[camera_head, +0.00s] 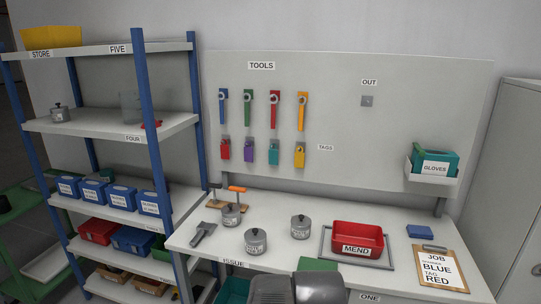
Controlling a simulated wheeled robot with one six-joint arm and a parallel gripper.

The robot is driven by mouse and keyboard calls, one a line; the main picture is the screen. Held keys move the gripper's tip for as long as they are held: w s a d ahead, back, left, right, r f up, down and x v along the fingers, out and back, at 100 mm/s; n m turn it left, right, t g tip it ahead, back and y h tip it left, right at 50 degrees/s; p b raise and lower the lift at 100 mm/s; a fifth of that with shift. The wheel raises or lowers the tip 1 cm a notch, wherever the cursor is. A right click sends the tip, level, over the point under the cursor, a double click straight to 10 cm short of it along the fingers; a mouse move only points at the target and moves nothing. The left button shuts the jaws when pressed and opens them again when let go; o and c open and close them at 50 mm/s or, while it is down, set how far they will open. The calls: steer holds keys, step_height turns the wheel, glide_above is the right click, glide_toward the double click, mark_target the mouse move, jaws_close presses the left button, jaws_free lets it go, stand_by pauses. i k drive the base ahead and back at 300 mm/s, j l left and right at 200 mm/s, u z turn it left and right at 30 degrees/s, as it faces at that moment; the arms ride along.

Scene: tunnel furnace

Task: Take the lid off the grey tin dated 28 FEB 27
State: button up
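Several grey tins with knobbed lids are in view. On the bench one tin stands at the left (231,217), one nearer the front (255,242) and one in the middle (300,229). Another grey tin (60,114) stands on the shelf marked FOUR. All look upright with lids on. Their labels are too small to read, so I cannot tell which is dated 28 FEB 27. Dark grey parts of my arm show at the bottom edge; my gripper's fingertips are not in view.
On the bench (205,262) are a dark scraper-like tool (203,233), a red MEND bin (358,238) on a tray, a blue block (420,231) and a clipboard (439,268). An orange-handled tool (237,189) is behind the left tin. The tool board (330,110) rises behind.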

mark_target(252, 236)
steer(key=i+j+u, duration=0.55)
steer(key=i+j, duration=0.2)
steer(key=i, duration=0.05)
